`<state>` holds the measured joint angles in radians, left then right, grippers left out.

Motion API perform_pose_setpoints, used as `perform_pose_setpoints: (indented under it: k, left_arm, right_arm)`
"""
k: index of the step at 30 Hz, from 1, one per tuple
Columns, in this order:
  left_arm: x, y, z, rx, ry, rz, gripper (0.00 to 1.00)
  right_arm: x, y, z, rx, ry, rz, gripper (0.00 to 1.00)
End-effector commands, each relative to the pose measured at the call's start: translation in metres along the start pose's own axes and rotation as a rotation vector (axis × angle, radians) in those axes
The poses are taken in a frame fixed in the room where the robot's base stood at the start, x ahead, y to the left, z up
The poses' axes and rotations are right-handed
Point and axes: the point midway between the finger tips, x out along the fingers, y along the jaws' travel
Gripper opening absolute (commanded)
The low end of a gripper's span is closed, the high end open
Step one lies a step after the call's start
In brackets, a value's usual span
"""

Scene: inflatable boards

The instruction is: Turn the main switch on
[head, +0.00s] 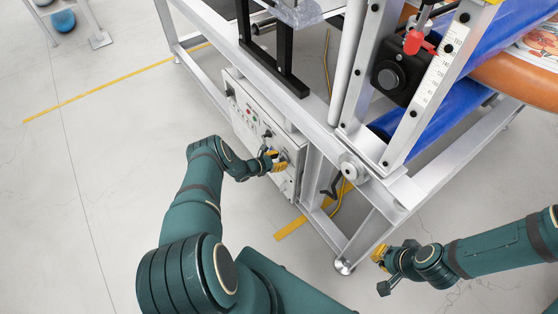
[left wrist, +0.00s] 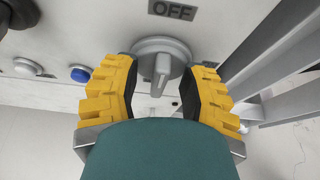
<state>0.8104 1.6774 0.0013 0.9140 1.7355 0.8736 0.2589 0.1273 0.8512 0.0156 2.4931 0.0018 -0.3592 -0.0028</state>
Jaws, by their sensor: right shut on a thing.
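The main switch (left wrist: 161,66) is a grey rotary knob on a round base, on the white control panel (head: 250,122). An OFF label (left wrist: 172,10) shows beyond it in the left wrist view. My left gripper (head: 277,161) is at the panel. In the left wrist view its yellow fingers (left wrist: 160,85) stand open on both sides of the knob, with gaps between the pads and the handle. In the head view the gripper partly hides the switch. My right gripper (head: 380,257) is low at the right, away from the panel, its fingers small and closed together.
A blue button (left wrist: 80,73) and a white button (left wrist: 27,67) sit left of the switch. The grey machine frame (head: 325,135) rises beside the panel, with blue rollers (head: 430,120) at the right. Yellow tape (head: 100,88) marks the open floor at left.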

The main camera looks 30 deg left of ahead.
Motion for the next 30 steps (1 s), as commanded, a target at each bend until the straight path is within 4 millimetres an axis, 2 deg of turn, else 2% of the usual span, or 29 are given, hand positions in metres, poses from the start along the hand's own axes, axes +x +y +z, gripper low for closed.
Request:
perform_pose_setpoints:
  k: [1, 3, 17, 30]
  left_arm:
    - [0.0, 0.0, 0.0, 0.0, 0.0, 0.0, 0.24]
    - [0.0, 0.0, 0.0, 0.0, 0.0, 0.0, 0.0]
    - [-0.001, 0.0, 0.001, 0.04, -0.001, 0.019, 0.0]
    - [-0.001, -0.004, 0.001, 0.339, 0.0, 0.146, 0.0]
  right_arm:
    - [0.0, 0.0, 0.0, 0.0, 0.0, 0.0, 0.0]
    - [0.0, 0.0, 0.0, 0.0, 0.0, 0.0, 0.0]
    - [-0.004, -0.001, 0.0, 0.0, -0.002, 0.0, 0.0]
    - [-0.026, -0.01, 0.002, 0.002, -0.013, -0.001, 0.0]
